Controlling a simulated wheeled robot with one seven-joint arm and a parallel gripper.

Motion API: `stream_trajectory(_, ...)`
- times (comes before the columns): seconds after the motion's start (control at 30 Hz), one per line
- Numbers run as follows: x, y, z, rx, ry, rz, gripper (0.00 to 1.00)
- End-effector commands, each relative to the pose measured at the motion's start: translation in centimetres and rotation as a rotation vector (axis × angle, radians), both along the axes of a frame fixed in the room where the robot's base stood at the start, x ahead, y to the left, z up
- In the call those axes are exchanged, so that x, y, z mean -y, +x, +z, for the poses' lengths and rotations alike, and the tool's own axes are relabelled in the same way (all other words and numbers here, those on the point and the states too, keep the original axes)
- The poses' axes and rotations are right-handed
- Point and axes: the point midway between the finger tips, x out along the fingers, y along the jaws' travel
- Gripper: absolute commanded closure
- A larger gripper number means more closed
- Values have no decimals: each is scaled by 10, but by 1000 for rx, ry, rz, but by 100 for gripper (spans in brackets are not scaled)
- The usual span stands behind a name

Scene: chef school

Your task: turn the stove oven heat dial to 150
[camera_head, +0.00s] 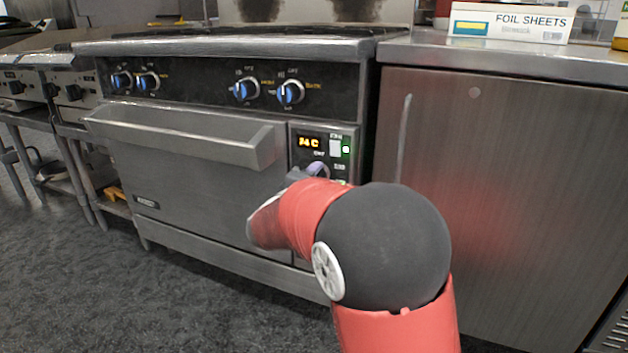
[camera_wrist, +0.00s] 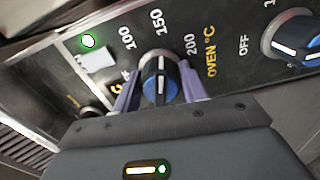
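The oven heat dial (camera_wrist: 160,82) is a blue and black knob on the stove's dark panel, in the wrist view. Its white pointer line points up toward the 150 mark (camera_wrist: 157,22), between 100 and 200. My gripper (camera_wrist: 160,75) has one purple-grey finger on each side of the dial, close against its edges; it looks shut on the dial. In the head view my gripper (camera_head: 316,170) is at the lower part of the stove's control panel, below a lit orange display (camera_head: 309,142). My arm hides most of the dial there.
Another blue knob marked OFF (camera_wrist: 296,38) is at the right in the wrist view. The oven door handle (camera_head: 185,128) sticks out left of my gripper. A steel cabinet (camera_head: 500,190) stands to the right, with a foil sheets box (camera_head: 510,22) on top. Open floor lies front left.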

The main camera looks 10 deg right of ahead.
Motion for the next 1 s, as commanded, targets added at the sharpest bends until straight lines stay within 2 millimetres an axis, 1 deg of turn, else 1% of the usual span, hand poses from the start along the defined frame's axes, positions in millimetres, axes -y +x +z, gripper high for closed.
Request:
stream_trajectory(0.03,-1,0,-1,-2,0,1,51)
stream_trajectory(0.13,0,0,-1,-1,0,1,38)
stream_trajectory(0.47,-2,-2,0,-1,-1,1,37)
stream_trajectory(0.57,-8,-11,0,-1,1,1,37)
stream_trajectory(0.8,-33,-44,0,-1,0,3,37)
stream_trajectory(0.9,-41,-55,0,-1,0,3,37)
stream_trajectory(1.0,-45,-61,-1,-2,-1,1,37)
